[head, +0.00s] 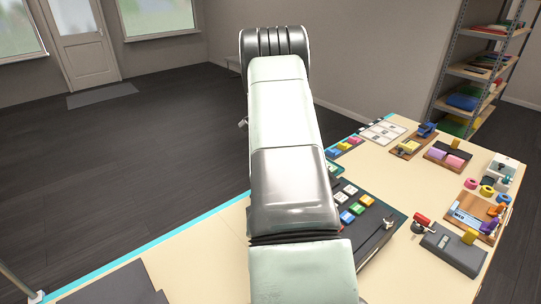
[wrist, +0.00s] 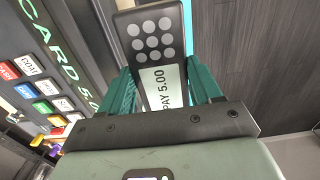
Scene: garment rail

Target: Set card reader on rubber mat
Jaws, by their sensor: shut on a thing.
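The card reader (wrist: 153,38) is dark, with round pale keys and a white screen reading "PAY 5.00". It is in the wrist view, between the two teal fingers of my gripper (wrist: 162,84), which is shut on it. Its lower end is hidden behind the gripper body. In the head view my arm covers the middle, and neither the gripper nor the reader shows. A flat dark panel (head: 115,284) at the counter's lower left looks like the rubber mat; only part of it is in frame.
A dark register (head: 380,238) with coloured keys stands on the pale counter (head: 205,245); its keys and "CARD" display show in the wrist view (wrist: 62,45). A grey device (head: 452,250) and several small trays fill the right side. Bare counter lies between panel and arm.

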